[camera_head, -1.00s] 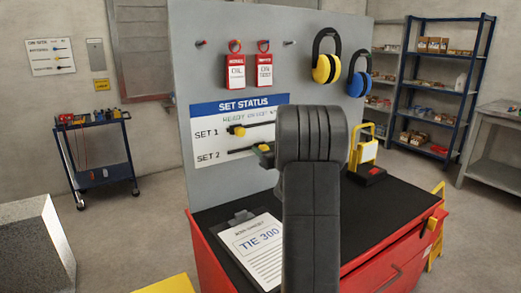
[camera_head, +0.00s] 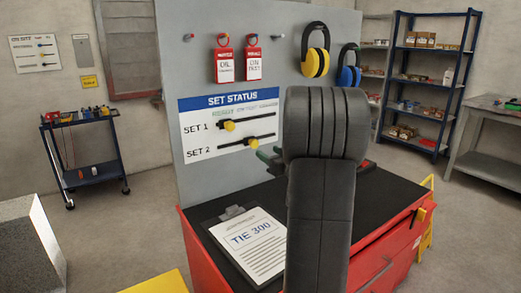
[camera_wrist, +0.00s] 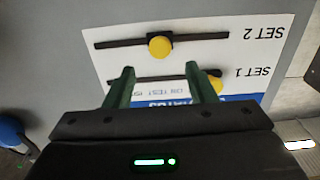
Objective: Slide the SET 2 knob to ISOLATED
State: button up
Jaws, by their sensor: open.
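The SET STATUS board (camera_head: 190,140) hangs on the grey panel, with two horizontal slots. The SET 2 knob (camera_head: 252,142) is yellow and round, a little right of the middle of the lower slot. It also shows in the upside-down wrist view (camera_wrist: 160,47). The SET 1 knob (camera_head: 228,126) sits near the left of its slot, under READY; my right finger partly overlaps it in the wrist view (camera_wrist: 217,80). My gripper (camera_wrist: 162,75) is open and empty. Its green fingers appear either side of the SET 2 knob's line, with the knob beyond the tips. The word ISOLATED is not legible.
A red cabinet (camera_head: 195,240) with a black top stands below the board, with a TIE 300 clipboard (camera_head: 250,240) on it. Red tags (camera_head: 223,62) and yellow earmuffs (camera_head: 315,62) hang above. My arm hides part of the cabinet top.

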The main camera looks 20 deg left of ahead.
aim_at(253, 145)
jog(key=v, duration=0.4)
jog(key=x, duration=1.3)
jog(key=shift+w+a+p, duration=0.2)
jog(key=shift+a+p, duration=0.1)
jog(key=shift+p, duration=0.05)
jog(key=shift+s+a+f, duration=0.1)
jog(key=shift+a, duration=0.15)
jog(key=shift+s+a+b, duration=0.1)
jog(key=shift+s+b, duration=0.15)
jog(key=shift+b, duration=0.05)
